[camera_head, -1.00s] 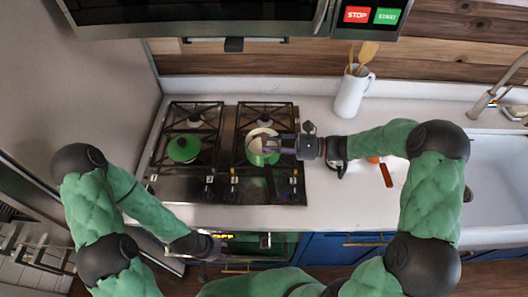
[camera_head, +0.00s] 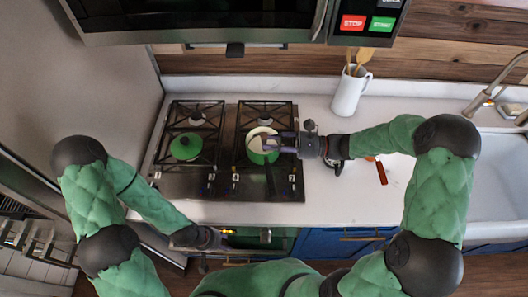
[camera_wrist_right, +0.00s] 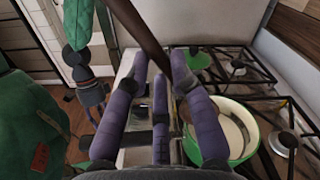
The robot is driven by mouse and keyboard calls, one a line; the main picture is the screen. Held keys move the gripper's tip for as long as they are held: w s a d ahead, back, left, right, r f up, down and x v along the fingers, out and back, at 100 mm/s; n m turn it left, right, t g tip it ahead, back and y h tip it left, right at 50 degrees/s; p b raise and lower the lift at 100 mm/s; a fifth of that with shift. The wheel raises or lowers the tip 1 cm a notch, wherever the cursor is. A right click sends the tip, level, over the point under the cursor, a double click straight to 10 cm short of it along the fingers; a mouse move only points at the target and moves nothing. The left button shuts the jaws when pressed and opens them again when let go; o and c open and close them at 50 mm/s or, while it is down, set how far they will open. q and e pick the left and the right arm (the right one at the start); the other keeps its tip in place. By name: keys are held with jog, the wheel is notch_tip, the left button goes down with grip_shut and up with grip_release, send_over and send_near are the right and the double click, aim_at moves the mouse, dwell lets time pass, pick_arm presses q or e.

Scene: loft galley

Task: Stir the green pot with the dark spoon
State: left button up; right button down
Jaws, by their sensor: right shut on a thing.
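The green pot (camera_head: 262,157), cream inside, stands on the right part of the stove. It also shows at the right of the right wrist view (camera_wrist_right: 238,112), with pale contents. My right gripper (camera_head: 277,143) is at the pot's right side, over its rim. In the right wrist view, the right gripper's purple fingers (camera_wrist_right: 163,75) are shut on the dark spoon (camera_wrist_right: 138,27), whose brown handle slants up to the left. The spoon's lower end is hidden by the fingers, so I cannot tell whether it touches the pot. My left gripper (camera_head: 208,240) is low, in front of the stove; its fingers are unclear.
A green lid (camera_head: 186,147) with a dark knob lies on the left burners. A white jug (camera_head: 349,93) with wooden utensils stands at the back. A red-handled tool (camera_head: 382,173) lies on the counter under my right arm. The sink (camera_head: 500,165) is at right; a microwave overhangs.

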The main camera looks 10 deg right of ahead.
dwell(0.5)
notch_tip(320, 180, up, 5)
jog(key=p, duration=0.3)
jog(key=shift+p, duration=0.4)
dwell(0.4)
